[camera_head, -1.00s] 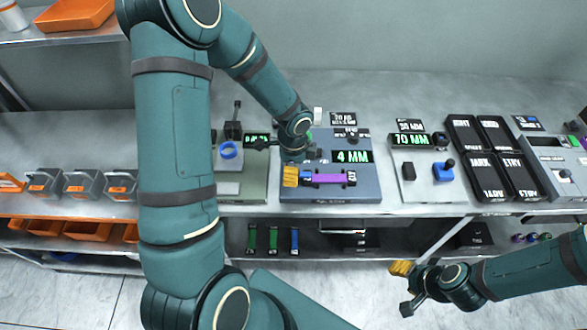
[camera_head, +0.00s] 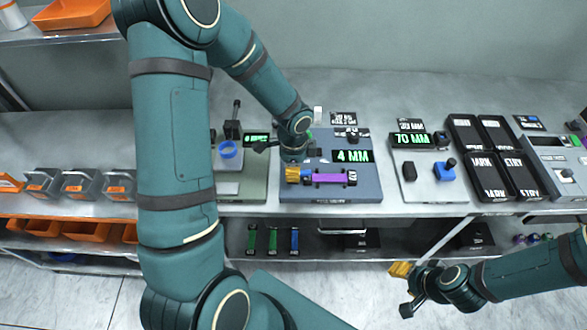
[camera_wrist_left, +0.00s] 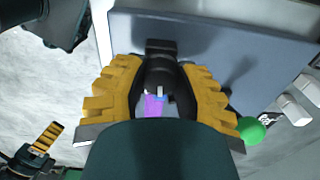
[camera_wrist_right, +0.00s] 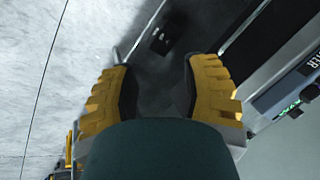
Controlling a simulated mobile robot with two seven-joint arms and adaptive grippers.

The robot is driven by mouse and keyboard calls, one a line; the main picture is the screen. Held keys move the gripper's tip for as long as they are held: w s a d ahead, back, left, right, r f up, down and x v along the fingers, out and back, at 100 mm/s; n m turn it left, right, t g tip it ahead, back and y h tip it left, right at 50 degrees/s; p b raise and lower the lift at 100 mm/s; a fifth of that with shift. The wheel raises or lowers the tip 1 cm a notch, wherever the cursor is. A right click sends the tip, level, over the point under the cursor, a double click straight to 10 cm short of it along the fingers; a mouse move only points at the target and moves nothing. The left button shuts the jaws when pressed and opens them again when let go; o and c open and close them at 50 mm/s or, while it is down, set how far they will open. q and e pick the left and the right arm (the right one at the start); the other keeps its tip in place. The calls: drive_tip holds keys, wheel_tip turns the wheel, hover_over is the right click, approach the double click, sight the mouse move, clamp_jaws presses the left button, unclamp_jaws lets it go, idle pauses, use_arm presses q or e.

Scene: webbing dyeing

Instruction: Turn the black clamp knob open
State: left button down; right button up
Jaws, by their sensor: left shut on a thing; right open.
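My left gripper (camera_head: 293,174) is over the left end of the blue-grey 4 MM station (camera_head: 330,192), beside the purple webbing (camera_head: 328,178). In the left wrist view its yellow fingers (camera_wrist_left: 160,72) are closed around a dark part that seems to be the black clamp knob (camera_wrist_left: 161,48). The pads hide most of this part, so I cannot tell its turn angle. Some purple webbing (camera_wrist_left: 154,105) shows between the fingers. My right gripper (camera_head: 403,288) is open and empty, low in front of the bench; its spread fingers show in the right wrist view (camera_wrist_right: 160,85).
A green ball-shaped knob (camera_wrist_left: 252,131) is close beside the left fingers. The grey 70 MM station (camera_head: 425,190) and black trays (camera_head: 490,160) stand to the right. Green and blue spools (camera_head: 272,240) are on the lower shelf. Grey metal blocks (camera_head: 80,185) stand at left.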

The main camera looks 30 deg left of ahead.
use_arm(q)
drive_tip(key=n+b, duration=0.2)
drive_tip(key=n, duration=0.1)
drive_tip(key=shift+f, duration=0.15)
drive_tip(key=n+b, duration=0.3)
drive_tip(key=n, duration=0.2)
drive_tip(key=shift+n, duration=0.4)
drive_tip(key=n+b, duration=0.1)
drive_tip(key=n, duration=0.2)
drive_tip(key=shift+n, duration=0.3)
drive_tip(key=n, duration=0.4)
drive_tip(key=shift+n, duration=0.3)
drive_tip(key=c, duration=0.6)
unclamp_jaws()
